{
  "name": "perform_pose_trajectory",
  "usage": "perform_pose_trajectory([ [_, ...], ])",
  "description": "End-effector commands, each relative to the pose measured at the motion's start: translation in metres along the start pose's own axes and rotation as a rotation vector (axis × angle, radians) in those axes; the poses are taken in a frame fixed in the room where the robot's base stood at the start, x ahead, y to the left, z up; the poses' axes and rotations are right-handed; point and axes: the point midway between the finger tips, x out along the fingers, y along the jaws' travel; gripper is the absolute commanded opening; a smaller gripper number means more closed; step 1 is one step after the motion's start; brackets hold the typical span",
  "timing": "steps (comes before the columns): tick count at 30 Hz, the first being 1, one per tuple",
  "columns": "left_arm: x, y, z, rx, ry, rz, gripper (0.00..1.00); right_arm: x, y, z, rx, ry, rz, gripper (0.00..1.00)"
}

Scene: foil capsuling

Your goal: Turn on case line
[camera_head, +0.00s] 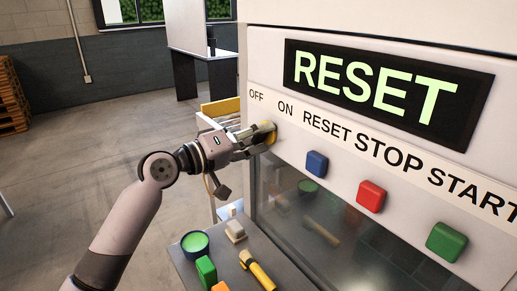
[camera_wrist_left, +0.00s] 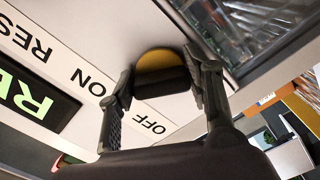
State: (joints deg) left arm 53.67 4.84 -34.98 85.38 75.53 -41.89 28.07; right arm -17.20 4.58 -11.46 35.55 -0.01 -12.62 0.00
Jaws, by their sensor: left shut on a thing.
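The case line's control panel (camera_head: 400,130) fills the right of the head view, with OFF and ON labels at its left end. Under them sits a round yellow switch (camera_head: 268,130). In the wrist view the yellow switch (camera_wrist_left: 158,60) has a dark grip bar (camera_wrist_left: 160,83) across it. My left gripper (camera_head: 262,138) is shut on the switch, its fingers on either side of the bar in the wrist view (camera_wrist_left: 162,88). The fingers partly hide the switch in the head view. The display (camera_head: 380,90) reads RESET in green. My right gripper is out of view.
Blue (camera_head: 316,163), red (camera_head: 371,196) and green (camera_head: 446,241) buttons sit along the panel to the right of the switch. A table (camera_head: 262,248) below holds a green tub (camera_head: 195,243), a brush (camera_head: 257,269) and coloured blocks.

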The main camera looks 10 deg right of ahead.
Motion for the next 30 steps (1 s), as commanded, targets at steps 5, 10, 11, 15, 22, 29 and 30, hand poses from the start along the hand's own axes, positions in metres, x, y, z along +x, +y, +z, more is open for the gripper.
perform_pose_trajectory([
  [5, 0.0, -0.004, 0.003, 0.083, -0.005, -0.003, 0.18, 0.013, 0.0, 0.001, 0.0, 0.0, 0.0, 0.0],
  [10, 0.0, -0.004, 0.003, 0.128, -0.006, -0.004, 0.18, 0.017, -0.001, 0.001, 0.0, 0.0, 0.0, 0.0],
  [11, 0.0, -0.004, 0.003, 0.132, -0.007, -0.004, 0.18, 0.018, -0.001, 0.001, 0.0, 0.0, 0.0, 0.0],
  [15, 0.001, -0.004, 0.003, 0.146, -0.007, -0.004, 0.18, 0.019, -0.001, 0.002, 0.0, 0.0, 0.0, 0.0],
  [22, 0.001, -0.003, 0.003, 0.149, -0.008, -0.005, 0.18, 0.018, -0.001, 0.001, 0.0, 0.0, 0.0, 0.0],
  [29, 0.001, -0.004, 0.003, 0.149, -0.007, -0.005, 0.53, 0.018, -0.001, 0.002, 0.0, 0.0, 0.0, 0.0],
  [30, 0.0, -0.003, 0.002, 0.149, -0.007, -0.005, 0.56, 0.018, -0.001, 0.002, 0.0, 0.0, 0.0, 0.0],
])
